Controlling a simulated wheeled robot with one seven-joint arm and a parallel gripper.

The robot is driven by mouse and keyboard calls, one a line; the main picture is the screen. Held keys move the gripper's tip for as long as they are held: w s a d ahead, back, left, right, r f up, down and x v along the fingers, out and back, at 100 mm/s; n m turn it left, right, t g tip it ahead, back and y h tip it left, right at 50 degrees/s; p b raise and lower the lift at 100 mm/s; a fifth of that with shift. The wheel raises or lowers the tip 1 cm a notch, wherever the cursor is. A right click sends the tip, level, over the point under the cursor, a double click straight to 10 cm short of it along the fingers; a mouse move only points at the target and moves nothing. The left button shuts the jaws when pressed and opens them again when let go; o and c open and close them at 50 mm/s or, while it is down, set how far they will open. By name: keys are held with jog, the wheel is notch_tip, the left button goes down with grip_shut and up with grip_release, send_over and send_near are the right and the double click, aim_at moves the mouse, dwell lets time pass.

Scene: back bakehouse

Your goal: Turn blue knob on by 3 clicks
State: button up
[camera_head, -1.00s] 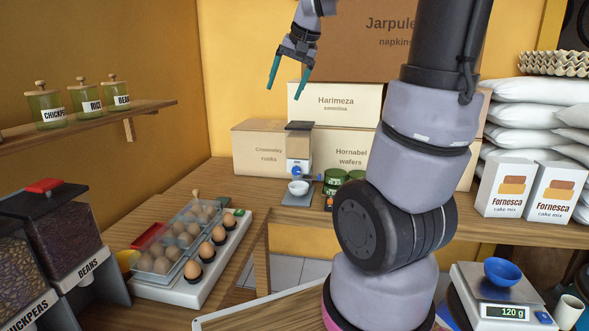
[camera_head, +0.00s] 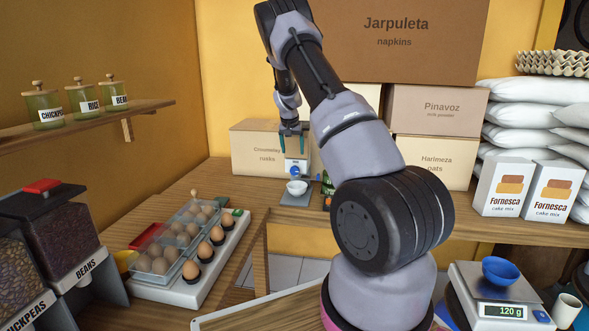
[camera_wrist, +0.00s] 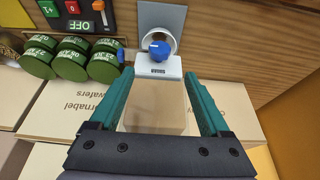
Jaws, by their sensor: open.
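The blue knob (camera_wrist: 159,50) is on the front of a small white dispenser (camera_wrist: 158,67) with a clear hopper; the knob also shows small in the head view (camera_head: 295,170). My gripper (camera_wrist: 158,73) is open, its two teal fingers apart on either side of the dispenser's hopper, with the knob just beyond the fingertips and between their lines. In the head view my gripper (camera_head: 292,148) points down over the dispenser. Nothing is held. I cannot read a setting on the knob.
A white bowl (camera_head: 297,187) stands on a grey plate (camera_head: 294,200) below the knob. Green tins (camera_wrist: 70,60) and a panel with coloured buttons and an OFF display (camera_wrist: 90,24) are beside the dispenser. Cartons (camera_head: 256,150) stand close behind. An egg tray (camera_head: 222,252) is at front left.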

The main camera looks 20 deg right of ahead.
aim_at(295, 167)
jog(key=x, duration=1)
jog(key=shift+w+d+f, duration=0.15)
jog(key=shift+f, duration=0.2)
grip_shut()
jog(key=shift+d, duration=0.1)
